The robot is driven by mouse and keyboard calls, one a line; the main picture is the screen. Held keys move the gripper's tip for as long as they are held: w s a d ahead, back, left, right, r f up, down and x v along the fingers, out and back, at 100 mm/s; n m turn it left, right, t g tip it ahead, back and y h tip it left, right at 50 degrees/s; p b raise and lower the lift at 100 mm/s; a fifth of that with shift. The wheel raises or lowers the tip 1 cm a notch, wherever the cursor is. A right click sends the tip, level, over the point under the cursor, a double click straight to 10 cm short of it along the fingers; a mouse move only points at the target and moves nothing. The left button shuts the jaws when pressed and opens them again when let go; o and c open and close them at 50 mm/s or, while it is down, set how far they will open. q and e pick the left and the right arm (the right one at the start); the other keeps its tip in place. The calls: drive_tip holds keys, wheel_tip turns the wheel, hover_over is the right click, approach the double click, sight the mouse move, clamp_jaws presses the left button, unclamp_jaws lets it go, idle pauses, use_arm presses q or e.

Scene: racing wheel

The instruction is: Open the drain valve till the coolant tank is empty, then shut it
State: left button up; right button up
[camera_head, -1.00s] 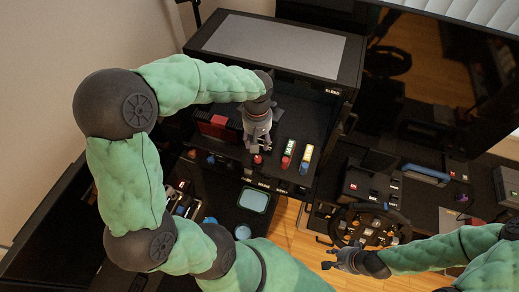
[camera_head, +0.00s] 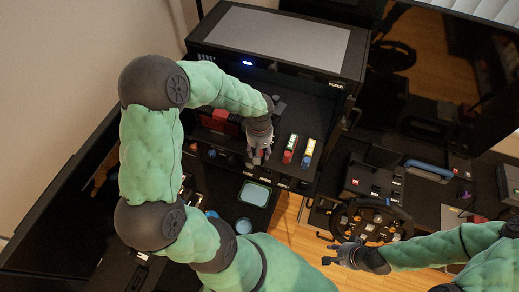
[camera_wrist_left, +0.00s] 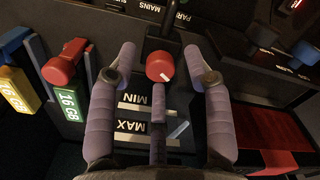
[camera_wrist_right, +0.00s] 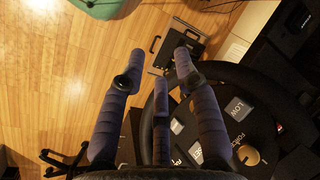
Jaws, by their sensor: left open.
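A round red knob (camera_wrist_left: 160,66) with a white mark sits on a dark panel in the left wrist view, near MIN and MAX labels (camera_wrist_left: 133,115). My left gripper (camera_head: 257,158) is open at the panel; its fingers also show in the left wrist view (camera_wrist_left: 158,62), one on each side of the knob, with visible gaps. In the head view the gripper hides the knob. I cannot tell the tank's level. My right gripper (camera_head: 340,257) is open and empty near the steering wheel; it also shows open in the right wrist view (camera_wrist_right: 160,62).
A steering wheel (camera_head: 370,222) stands at the right. A teal-topped container (camera_head: 255,194) stands below. Wooden floor (camera_head: 291,222) shows between.

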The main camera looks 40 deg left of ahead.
use_arm(q)
clamp_jaws()
drive_tip(key=shift+m, duration=0.3)
drive_tip(key=m, duration=0.4)
drive_tip(key=shift+b, duration=0.3)
drive_tip(key=m, duration=0.6)
idle(0.4)
unclamp_jaws()
